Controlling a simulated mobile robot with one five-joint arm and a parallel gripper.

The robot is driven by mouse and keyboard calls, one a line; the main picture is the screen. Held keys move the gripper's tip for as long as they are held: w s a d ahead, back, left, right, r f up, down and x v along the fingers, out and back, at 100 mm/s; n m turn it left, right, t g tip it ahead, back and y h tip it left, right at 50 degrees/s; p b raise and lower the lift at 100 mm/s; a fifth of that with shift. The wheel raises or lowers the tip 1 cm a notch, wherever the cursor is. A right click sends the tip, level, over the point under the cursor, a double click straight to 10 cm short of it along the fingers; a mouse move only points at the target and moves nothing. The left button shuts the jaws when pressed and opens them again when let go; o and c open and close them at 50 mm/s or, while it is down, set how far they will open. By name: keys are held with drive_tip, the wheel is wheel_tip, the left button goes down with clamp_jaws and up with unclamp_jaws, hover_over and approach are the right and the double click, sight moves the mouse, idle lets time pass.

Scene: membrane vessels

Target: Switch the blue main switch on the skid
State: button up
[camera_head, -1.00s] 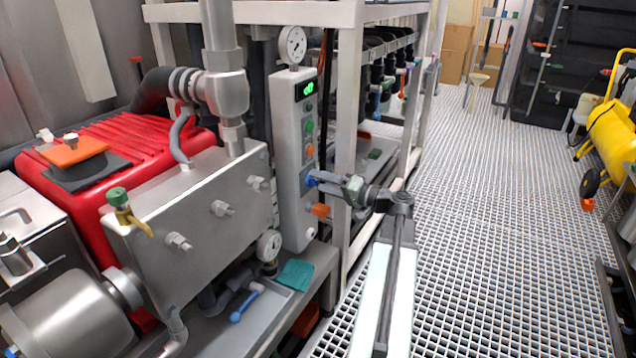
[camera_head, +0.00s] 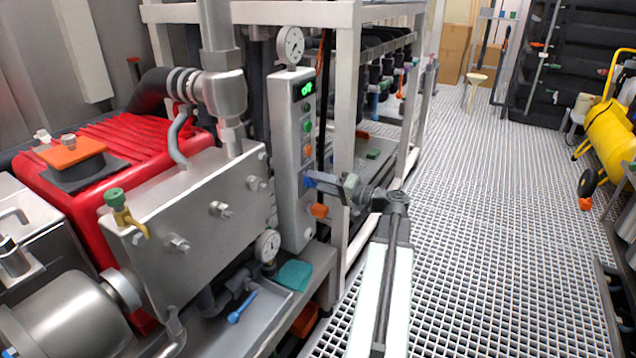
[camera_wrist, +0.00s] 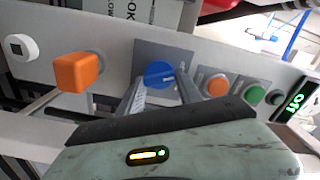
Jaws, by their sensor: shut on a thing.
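The blue main switch (camera_wrist: 160,73) is a round blue knob on a grey square plate on the front of the tall grey control box (camera_head: 287,215). In the head view the switch (camera_head: 308,182) shows only as a small blue patch at the fingertips. My gripper (camera_wrist: 158,85) reaches it from the aisle side, with one finger on each side of the knob, shut on it. In the head view my gripper (camera_head: 314,181) is side-on to the box. The fingers partly hide the knob's sides, and its pointer mark cannot be made out.
An orange knob (camera_wrist: 78,72) projects close beside my gripper, left of the switch in the wrist view. An orange button (camera_wrist: 215,85), a green button (camera_wrist: 253,94) and a lit green display (camera_wrist: 293,103) lie to the right. A white frame post (camera_head: 345,120) stands close by.

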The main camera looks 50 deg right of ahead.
drive_tip(key=m, duration=0.6)
drive_tip(key=shift+f, duration=0.15)
drive_tip(key=m, duration=0.4)
drive_tip(key=shift+f+m, duration=0.1)
drive_tip(key=shift+m, duration=0.3)
drive_tip(key=o, duration=1.4)
drive_tip(key=shift+s, duration=0.1)
drive_tip(key=v, duration=0.7)
drive_tip(key=shift+s+d, duration=0.1)
drive_tip(key=shift+s, duration=0.25)
